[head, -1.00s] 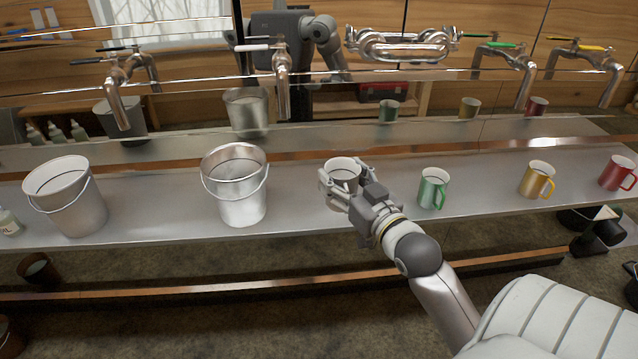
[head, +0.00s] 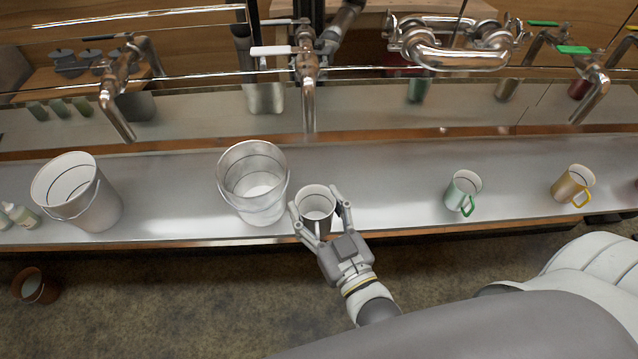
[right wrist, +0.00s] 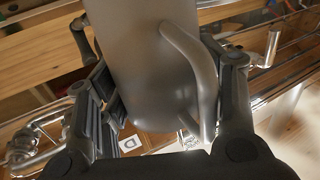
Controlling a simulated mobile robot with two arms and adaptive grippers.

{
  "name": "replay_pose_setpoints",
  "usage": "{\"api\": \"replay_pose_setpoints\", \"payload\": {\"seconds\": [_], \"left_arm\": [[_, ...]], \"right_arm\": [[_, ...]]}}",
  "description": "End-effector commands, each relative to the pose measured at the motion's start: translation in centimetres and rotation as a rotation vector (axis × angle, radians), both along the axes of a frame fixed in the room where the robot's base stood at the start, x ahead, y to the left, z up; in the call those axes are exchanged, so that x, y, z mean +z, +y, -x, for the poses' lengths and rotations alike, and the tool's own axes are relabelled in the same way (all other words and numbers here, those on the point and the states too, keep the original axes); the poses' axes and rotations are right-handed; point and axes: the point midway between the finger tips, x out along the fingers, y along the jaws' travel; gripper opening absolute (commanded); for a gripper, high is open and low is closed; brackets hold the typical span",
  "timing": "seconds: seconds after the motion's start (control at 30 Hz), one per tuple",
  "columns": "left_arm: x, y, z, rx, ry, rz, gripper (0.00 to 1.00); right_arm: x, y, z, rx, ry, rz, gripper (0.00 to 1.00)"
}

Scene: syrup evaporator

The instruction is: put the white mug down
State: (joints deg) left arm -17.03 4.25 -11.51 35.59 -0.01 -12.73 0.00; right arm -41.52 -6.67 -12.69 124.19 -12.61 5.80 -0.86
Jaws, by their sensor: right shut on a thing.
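The white mug (head: 318,200), pale inside and greyish outside, is held upright in my right gripper (head: 318,210), close to the right side of the larger metal bucket. My right gripper's fingers are shut on either side of it. In the right wrist view the mug (right wrist: 150,70) fills the middle between the fingers, its handle (right wrist: 190,65) to the right. The mug is over the front part of the steel shelf (head: 400,205); I cannot tell whether its base touches. My left gripper is not in view.
Two metal buckets (head: 253,183) (head: 78,193) stand to the left. A green-handled mug (head: 461,189) and a yellow-handled mug (head: 571,184) stand to the right, with bare shelf between. A white-handled tap (head: 306,75) hangs behind. A reflective panel backs the shelf.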

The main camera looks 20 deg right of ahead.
Motion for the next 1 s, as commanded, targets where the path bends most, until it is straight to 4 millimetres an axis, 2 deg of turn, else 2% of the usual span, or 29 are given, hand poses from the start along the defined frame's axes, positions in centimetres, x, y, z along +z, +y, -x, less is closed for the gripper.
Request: {"api": "replay_pose_setpoints", "payload": {"seconds": [0.03, 0.2, 0.4, 0.7, 1.0], "left_arm": [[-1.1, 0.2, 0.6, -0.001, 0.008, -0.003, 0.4], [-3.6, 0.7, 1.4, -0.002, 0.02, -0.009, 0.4], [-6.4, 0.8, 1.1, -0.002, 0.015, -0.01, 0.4], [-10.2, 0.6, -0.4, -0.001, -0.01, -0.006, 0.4], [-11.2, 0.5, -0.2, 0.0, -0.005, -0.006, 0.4]], "right_arm": [[-0.8, -0.2, -0.9, 0.001, -0.006, 0.002, 0.34], [-2.6, -1.1, -4.5, 0.001, -0.008, 0.003, 0.34], [-4.7, -2.2, -8.5, 0.0, -0.004, 0.003, 0.34], [-8.2, -2.9, -11.1, 0.0, -0.003, 0.001, 0.34], [-9.0, -3.2, -12.1, 0.0, -0.001, 0.0, 0.34]]}}
